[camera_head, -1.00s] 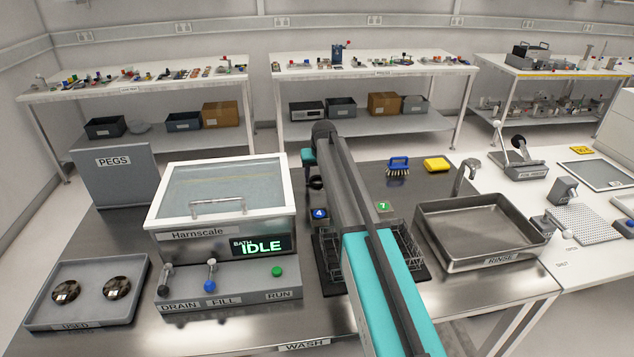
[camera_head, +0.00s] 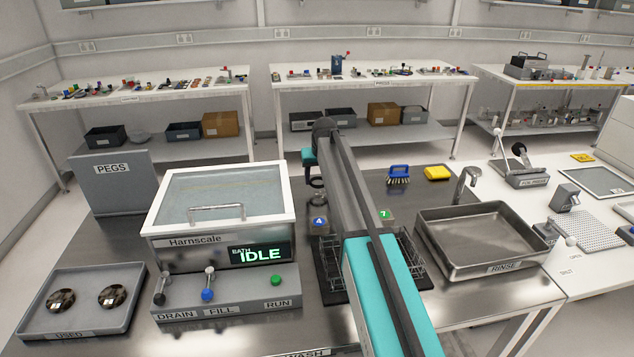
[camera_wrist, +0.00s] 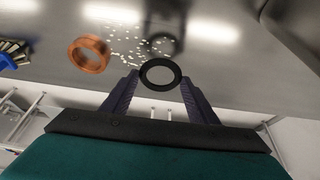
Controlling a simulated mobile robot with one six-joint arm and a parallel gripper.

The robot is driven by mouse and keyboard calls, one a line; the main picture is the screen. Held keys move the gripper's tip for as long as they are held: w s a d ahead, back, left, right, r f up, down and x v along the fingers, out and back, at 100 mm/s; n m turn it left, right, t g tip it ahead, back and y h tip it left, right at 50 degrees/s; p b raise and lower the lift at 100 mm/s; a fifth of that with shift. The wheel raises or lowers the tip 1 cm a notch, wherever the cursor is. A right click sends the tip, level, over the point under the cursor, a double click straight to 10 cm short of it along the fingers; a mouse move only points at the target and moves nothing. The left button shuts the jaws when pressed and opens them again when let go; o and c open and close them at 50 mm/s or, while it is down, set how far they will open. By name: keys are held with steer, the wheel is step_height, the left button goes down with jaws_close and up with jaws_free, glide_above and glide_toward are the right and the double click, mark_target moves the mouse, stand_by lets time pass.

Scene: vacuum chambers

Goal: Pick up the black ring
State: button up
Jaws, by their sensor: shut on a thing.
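The black ring (camera_wrist: 160,74) is between the fingertips of my gripper (camera_wrist: 159,82) in the wrist view. My gripper is shut on it. The ring's dark reflection shows apart from it on the shiny steel top, so it looks held above the surface. In the head view the ring (camera_head: 317,184) is a small dark loop below my gripper (camera_head: 312,174), left of my arm. My arm hides part of the bench behind it.
A copper ring (camera_wrist: 88,54) lies left of the black ring, near a blue brush (camera_head: 398,173). A wire rack (camera_head: 412,262) is partly behind my arm. The bath (camera_head: 222,215) stands left, the rinse basin (camera_head: 478,240) right. A yellow sponge (camera_head: 438,173) lies behind the basin.

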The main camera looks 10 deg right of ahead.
steer(key=s+b, duration=0.1)
steer(key=s, duration=0.4)
steer(key=s+d+r+b, duration=0.1)
steer(key=s, duration=0.4)
steer(key=s+d+b, duration=0.1)
steer(key=s, duration=0.4)
steer(key=shift+r, duration=0.25)
stand_by(1.5)
steer(key=s+a+r, duration=0.1)
steer(key=s+r, duration=0.1)
steer(key=s, duration=0.6)
steer(key=s+a+r, duration=0.1)
steer(key=s+r, duration=0.2)
steer(key=s, duration=0.4)
steer(key=shift+s+a+r, duration=0.15)
steer(key=shift+s+a, duration=0.05)
steer(key=shift+s, duration=0.15)
steer(key=shift+s, duration=0.1)
